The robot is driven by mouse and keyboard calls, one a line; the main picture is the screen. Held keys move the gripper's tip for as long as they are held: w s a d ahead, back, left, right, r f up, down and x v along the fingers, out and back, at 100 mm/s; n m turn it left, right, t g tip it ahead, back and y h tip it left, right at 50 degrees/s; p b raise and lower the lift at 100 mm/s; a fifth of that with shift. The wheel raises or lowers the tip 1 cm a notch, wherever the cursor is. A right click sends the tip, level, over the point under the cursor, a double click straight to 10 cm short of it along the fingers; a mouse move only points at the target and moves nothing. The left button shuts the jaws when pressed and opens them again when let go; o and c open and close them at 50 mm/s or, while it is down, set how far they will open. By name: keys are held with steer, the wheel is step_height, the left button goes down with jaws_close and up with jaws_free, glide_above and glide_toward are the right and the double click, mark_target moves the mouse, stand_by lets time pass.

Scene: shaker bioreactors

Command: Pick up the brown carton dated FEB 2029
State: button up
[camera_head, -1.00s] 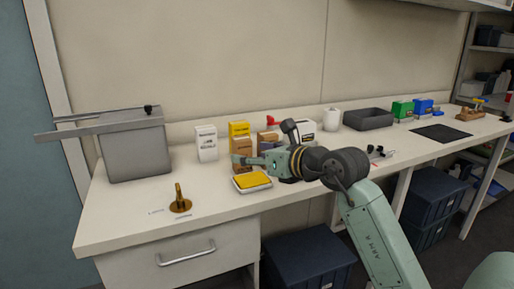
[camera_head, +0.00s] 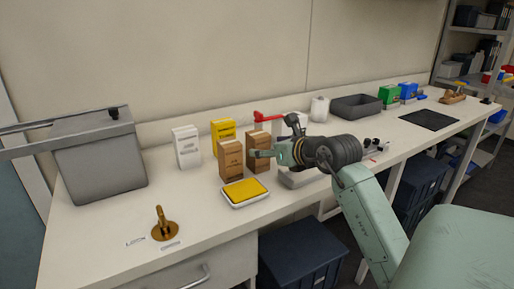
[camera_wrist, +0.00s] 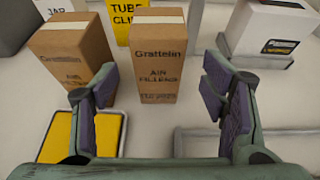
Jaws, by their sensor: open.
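Two brown cartons stand upright on the bench. One carton (camera_head: 231,161) is nearer the bench front, and the other (camera_head: 254,144) is behind it to the right, partly hidden by my gripper (camera_head: 265,154). In the wrist view the left carton (camera_wrist: 72,48) and the right carton (camera_wrist: 158,55) both read "Grattelin" and "AIR FILTERS". The right one's lowest line is too blurred to read surely; the left one's lower part is covered by my finger. My gripper (camera_wrist: 160,92) is open and empty, its fingers on either side of the right carton's lower front in view. Contact is not visible.
A white-rimmed tray with a yellow pad (camera_head: 245,192) lies in front of the cartons. A yellow carton (camera_head: 222,133) and a white carton (camera_head: 187,147) stand behind and left. A white box (camera_wrist: 262,32) is right of the cartons.

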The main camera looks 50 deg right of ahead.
mark_target(263, 147)
steer(key=p+x, duration=0.3)
steer(key=x, duration=0.3)
steer(key=shift+w+a+r, duration=0.1)
steer(key=shift+a+r, duration=0.05)
steer(key=shift+w+f, duration=0.1)
steer(key=shift+f, duration=0.15)
steer(key=c, duration=1.2)
steer(key=shift+r, duration=0.1)
steer(key=shift+c, duration=0.7)
steer(key=shift+r, duration=0.1)
